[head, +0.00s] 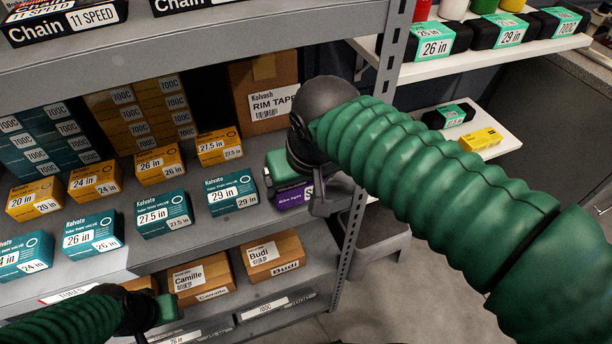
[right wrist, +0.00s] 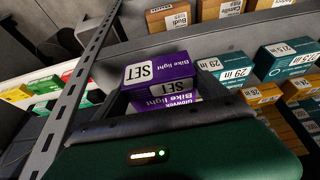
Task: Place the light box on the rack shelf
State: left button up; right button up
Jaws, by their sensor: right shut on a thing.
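The purple light box (head: 290,196), printed "Bike light SET", is at the right end of the rack's middle shelf (head: 170,238), beside the teal 29 in box. My right gripper (head: 297,190) is shut on it, with the arm reaching in from the right. In the right wrist view the box (right wrist: 160,70) shows its printed faces between the fingers. I cannot tell whether its underside touches the shelf. My left gripper (head: 165,310) is low at the left, near the lower shelf, and its jaw opening is unclear.
Teal boxes (head: 231,192) and orange boxes (head: 160,165) line the shelf. A RIM TAPE carton (head: 263,95) stands behind. The grey rack post (head: 349,240) is close on the right. Brown named boxes (head: 272,254) sit below. A white side shelf (head: 490,145) holds a yellow box (head: 480,139).

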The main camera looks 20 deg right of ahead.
jog(key=w+d, duration=0.2)
jog(key=w, duration=0.1)
jog(key=w+d, duration=0.1)
jog(key=w, duration=0.1)
jog(key=shift+d+f, duration=0.1)
jog(key=shift+f, duration=0.2)
jog(key=shift+w+b, duration=0.3)
jog(key=shift+w, duration=0.25)
jog(key=f, duration=0.1)
jog(key=f+b, duration=0.2)
jog(key=shift+w+d+f, duration=0.1)
jog(key=shift+w+d, duration=0.15)
jog(key=shift+d+f, duration=0.1)
jog(key=shift+f, duration=0.2)
jog(key=shift+d+r, duration=0.1)
jog(key=shift+r, duration=0.05)
jog(key=o, duration=1.3)
jog(key=shift+o, duration=0.2)
